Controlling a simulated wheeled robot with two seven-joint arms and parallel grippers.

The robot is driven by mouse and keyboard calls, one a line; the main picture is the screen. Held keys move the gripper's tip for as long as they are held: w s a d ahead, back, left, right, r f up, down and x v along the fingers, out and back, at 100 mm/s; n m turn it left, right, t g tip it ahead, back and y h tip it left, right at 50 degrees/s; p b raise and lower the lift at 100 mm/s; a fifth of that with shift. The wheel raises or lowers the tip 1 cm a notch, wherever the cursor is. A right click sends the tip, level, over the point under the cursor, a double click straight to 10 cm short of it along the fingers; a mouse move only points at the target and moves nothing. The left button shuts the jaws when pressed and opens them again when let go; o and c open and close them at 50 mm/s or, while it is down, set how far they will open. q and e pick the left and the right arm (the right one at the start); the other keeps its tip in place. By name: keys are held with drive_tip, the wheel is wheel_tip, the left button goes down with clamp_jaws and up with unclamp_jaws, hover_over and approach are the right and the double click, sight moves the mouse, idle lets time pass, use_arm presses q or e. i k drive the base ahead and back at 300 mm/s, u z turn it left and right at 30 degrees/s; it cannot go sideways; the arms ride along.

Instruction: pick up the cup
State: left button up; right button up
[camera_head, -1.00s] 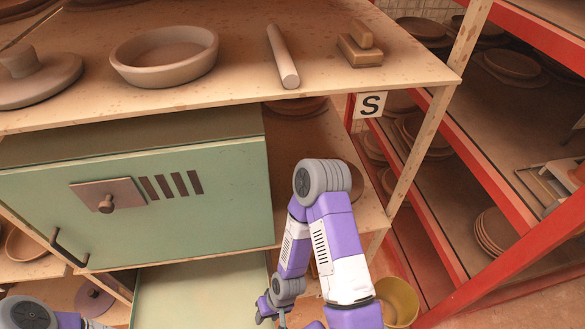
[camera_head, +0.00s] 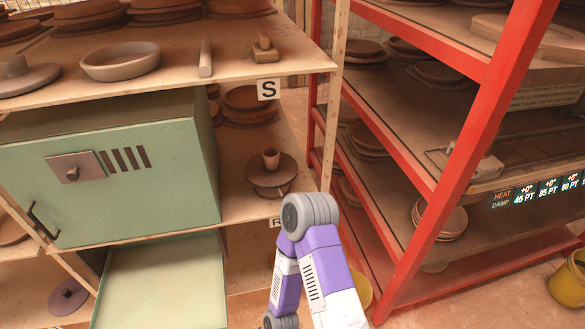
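A small brown cup (camera_head: 270,159) stands upright on a round brown plate or stack of plates (camera_head: 271,180) on the middle shelf, right of the green cabinet. The rim of its dish sits near the shelf's front right edge. My arm in view rises from the bottom with its grey elbow just below and right of the cup. Its forearm drops out of the bottom edge, so its gripper is out of sight. My other gripper is also out of view.
The green cabinet (camera_head: 110,190) fills the left. The upper shelf (camera_head: 150,85) holds a shallow dish (camera_head: 121,62), a roller (camera_head: 206,58) and a wooden block (camera_head: 265,48). A red rack (camera_head: 405,150) with plates stands right. A yellow bucket (camera_head: 568,280) stands far right.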

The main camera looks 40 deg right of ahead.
sight(271, 155)
drive_tip(key=z, duration=0.15)
drive_tip(key=i, duration=1)
